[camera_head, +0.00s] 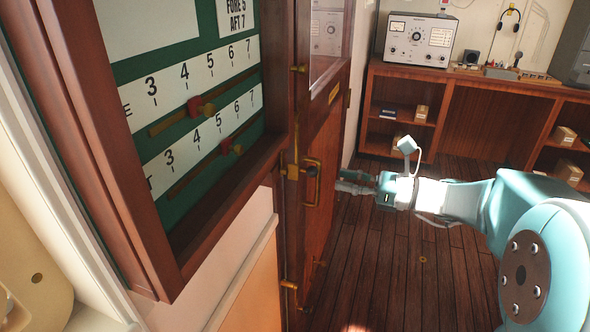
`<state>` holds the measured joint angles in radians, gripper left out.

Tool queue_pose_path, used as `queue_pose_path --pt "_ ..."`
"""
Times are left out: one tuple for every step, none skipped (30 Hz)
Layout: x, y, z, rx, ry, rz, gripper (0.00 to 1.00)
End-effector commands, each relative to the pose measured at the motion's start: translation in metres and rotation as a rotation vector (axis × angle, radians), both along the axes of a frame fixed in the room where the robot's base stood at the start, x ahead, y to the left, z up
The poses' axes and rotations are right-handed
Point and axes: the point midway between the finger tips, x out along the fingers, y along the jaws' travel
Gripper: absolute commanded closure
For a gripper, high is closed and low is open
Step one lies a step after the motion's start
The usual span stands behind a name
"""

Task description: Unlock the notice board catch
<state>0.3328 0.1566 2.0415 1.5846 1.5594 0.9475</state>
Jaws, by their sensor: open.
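The notice board (187,262) is a wood-framed case with a green backing and two numbered scales, filling the left of the view. A brass fitting (291,170), which looks like a catch, sits by its lower right edge; I cannot tell whether it belongs to the board or to the door beside it. A brass pull handle (313,182) is just right of it. My gripper (350,182) is open and empty, its fingers pointing left towards the handle. It appears apart from the handle and the catch, though depth is hard to judge.
A wooden door (325,145) with a glazed upper part stands right of the board. Brass fittings (290,286) show lower down. A shelf desk (450,75) with a radio set (418,40) is at the back. The plank floor (400,270) is clear.

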Motion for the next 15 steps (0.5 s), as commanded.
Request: queue_pose_path --pt "0.002 0.006 0.000 0.001 0.000 0.003 0.58" --pt "0.003 0.009 0.000 0.000 -0.001 0.004 0.58" --pt "0.005 0.016 0.000 -0.002 0.000 0.005 0.58" --pt "0.006 0.020 0.000 -0.002 0.000 0.006 0.58" --pt "0.008 0.026 0.000 -0.001 -0.001 0.006 0.58" --pt "0.011 0.033 -0.001 -0.002 0.000 0.006 0.58" --pt "0.013 0.039 -0.001 -0.003 -0.001 0.007 0.58" --pt "0.015 0.044 -0.001 -0.003 -0.001 0.007 0.58" --pt "0.017 0.051 0.000 -0.003 -0.001 0.007 0.58" --pt "0.019 0.056 -0.001 -0.004 -0.002 0.007 0.58" --pt "0.021 0.061 -0.001 -0.005 -0.001 0.006 0.58" --pt "0.024 0.068 0.000 -0.004 -0.003 0.007 0.58" --pt "0.025 0.073 0.000 -0.004 -0.003 0.006 0.58" --pt "0.027 0.078 -0.001 -0.005 -0.002 0.006 0.58" --pt "0.029 0.082 -0.001 -0.005 -0.001 0.006 0.58"
